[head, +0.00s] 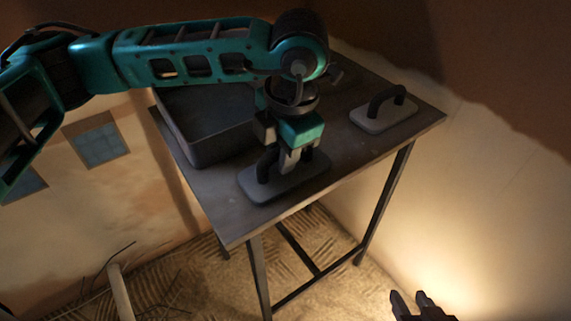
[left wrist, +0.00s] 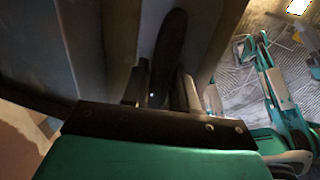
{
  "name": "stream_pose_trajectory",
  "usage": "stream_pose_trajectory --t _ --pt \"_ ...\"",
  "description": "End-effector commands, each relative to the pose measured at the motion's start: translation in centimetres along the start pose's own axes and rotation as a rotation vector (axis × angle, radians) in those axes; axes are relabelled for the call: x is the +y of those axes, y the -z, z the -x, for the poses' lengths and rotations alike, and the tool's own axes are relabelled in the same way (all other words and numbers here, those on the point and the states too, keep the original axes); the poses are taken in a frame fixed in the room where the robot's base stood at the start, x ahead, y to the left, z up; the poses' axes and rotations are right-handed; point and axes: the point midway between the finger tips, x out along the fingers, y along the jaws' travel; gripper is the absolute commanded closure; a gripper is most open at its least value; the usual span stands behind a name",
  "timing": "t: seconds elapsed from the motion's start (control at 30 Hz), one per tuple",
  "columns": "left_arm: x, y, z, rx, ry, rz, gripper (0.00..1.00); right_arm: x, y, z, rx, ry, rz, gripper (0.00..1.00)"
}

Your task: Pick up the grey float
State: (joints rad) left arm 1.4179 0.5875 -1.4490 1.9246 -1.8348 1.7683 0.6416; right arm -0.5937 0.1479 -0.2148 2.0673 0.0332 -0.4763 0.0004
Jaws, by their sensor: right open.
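A grey float (head: 283,186) with a dark arched handle lies flat near the front edge of the metal table (head: 232,222). My left gripper (head: 287,160) points down over this float, and its fingers hide part of the handle. In the left wrist view the dark handle (left wrist: 170,45) fills the gap between the fingers of my left gripper (left wrist: 160,90), which look shut on it. The float's plate appears to rest on the tabletop. A second float (head: 378,121), with a paler plate and a dark handle, lies at the table's right. My right gripper (head: 409,298) is open and empty, low at the bottom right.
A dark open tub (head: 215,145) stands on the table's left, close to the held float. The plastered wall (head: 480,190) rises close to the table's right. The front right of the tabletop is clear.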

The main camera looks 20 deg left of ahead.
Motion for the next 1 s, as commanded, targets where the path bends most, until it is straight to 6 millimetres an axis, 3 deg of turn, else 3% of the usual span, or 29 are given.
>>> stream_pose_trajectory --t 0.23,0.67,0.87,1.0 --pt "0.0 0.0 0.0 -0.001 0.0 0.0 1.0 0.0 0.0 0.0 0.0 0.0 0.001 0.57" --pt "0.1 -0.1 0.6 -0.002 -0.001 0.0 1.0 0.1 0.1 0.1 -0.001 0.0 0.007 0.57" --pt "0.5 -0.1 2.8 -0.004 -0.001 0.0 1.0 0.1 0.5 0.4 -0.001 0.0 0.007 0.57" --pt "1.1 -0.1 5.6 -0.006 -0.003 0.001 1.0 0.1 1.0 0.7 0.0 0.0 0.007 0.57"
